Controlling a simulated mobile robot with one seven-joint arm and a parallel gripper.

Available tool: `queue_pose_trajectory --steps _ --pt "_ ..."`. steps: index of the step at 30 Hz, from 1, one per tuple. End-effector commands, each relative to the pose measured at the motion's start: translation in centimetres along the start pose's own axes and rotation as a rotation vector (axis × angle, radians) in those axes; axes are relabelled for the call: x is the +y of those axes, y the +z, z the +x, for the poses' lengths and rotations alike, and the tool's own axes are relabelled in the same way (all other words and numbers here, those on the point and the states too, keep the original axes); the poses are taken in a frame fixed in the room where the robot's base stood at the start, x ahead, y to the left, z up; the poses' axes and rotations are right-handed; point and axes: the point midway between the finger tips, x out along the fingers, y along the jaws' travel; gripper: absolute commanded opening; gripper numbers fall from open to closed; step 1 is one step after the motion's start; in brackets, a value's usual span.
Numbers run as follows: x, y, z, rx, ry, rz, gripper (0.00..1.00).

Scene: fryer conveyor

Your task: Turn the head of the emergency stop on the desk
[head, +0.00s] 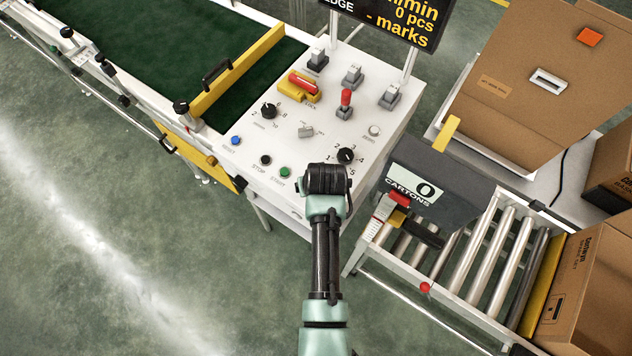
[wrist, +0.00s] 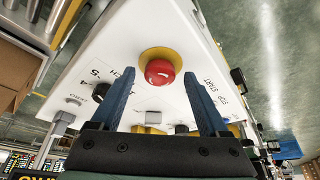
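The emergency stop (wrist: 160,72) shows in the wrist view as a round red head on a yellow base, on the white desk (wrist: 120,55). My gripper (wrist: 158,77) is open, with one blue finger on each side of the red head in that view. There is a gap between each finger and the head. I cannot tell whether the fingertips reach down beside the head or stop short of it. In the head view my gripper (head: 327,180) is over the near edge of the desk (head: 235,155), and my arm hides the emergency stop.
A numbered black knob (head: 346,155), a green start button (head: 285,172), a black stop button (head: 265,160) and a red-tipped lever (head: 345,100) stand on the desk. A yellow switch with a red handle (head: 300,85) is farther back. A roller conveyor (head: 480,240) lies right.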

Motion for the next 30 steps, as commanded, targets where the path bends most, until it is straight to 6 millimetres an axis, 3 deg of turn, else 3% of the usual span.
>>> queue_pose_trajectory --steps 2,12,22,30 --pt "0.00 0.01 -0.01 0.000 0.000 0.000 0.63" --pt "0.01 0.02 -0.02 0.000 0.000 0.000 0.02" --pt "-0.06 0.02 -0.07 -0.001 0.013 0.033 0.00" --pt "-0.27 -0.01 -0.09 -0.002 0.073 0.178 0.00"
